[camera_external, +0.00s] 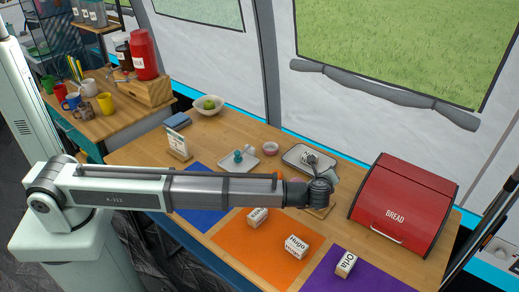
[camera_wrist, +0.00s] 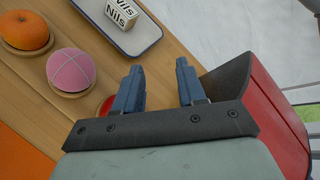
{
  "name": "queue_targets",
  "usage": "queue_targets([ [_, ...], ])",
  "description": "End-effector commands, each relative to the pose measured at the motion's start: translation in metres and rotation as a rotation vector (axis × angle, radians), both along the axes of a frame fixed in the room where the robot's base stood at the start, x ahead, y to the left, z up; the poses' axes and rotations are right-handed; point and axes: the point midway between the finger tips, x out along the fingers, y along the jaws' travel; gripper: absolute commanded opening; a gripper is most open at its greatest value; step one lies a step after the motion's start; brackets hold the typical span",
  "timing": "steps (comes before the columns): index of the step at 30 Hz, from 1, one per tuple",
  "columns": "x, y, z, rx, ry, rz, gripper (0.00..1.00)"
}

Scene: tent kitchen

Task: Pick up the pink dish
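The small pink dish (camera_external: 270,148) stands on the wooden table in the external view, between a white plate and a dark-rimmed tray. It does not show in the wrist view. My gripper (camera_external: 328,183) hangs over the table to the right of and nearer than the dish, left of the bread bin. In the wrist view my gripper (camera_wrist: 160,82) has its two blue fingers apart with nothing between them. It is apart from the dish.
A tray (camera_external: 292,164) holds a block marked Nils (camera_wrist: 122,14). A pink ball (camera_wrist: 71,70) and an orange fruit (camera_wrist: 25,30) sit on wooden coasters. A red bread bin (camera_external: 405,205) stands right. A white plate (camera_external: 230,165) bears a teal item. Lettered blocks lie on coloured mats.

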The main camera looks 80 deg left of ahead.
Motion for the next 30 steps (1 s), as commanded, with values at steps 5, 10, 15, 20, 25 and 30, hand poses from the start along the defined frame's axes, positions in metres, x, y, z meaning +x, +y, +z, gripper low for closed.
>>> queue_targets([
  [5, -0.041, 0.101, -0.013, 0.056, 0.145, 0.137, 0.4],
  [10, -0.088, 0.183, -0.023, 0.089, 0.288, 0.259, 0.4],
  [15, -0.132, 0.244, -0.03, 0.1, 0.412, 0.357, 0.4],
  [20, -0.158, 0.275, -0.034, 0.099, 0.482, 0.409, 0.4],
  [25, -0.168, 0.286, -0.038, 0.098, 0.509, 0.428, 0.4],
  [30, -0.168, 0.286, -0.053, 0.098, 0.511, 0.428, 0.4],
])
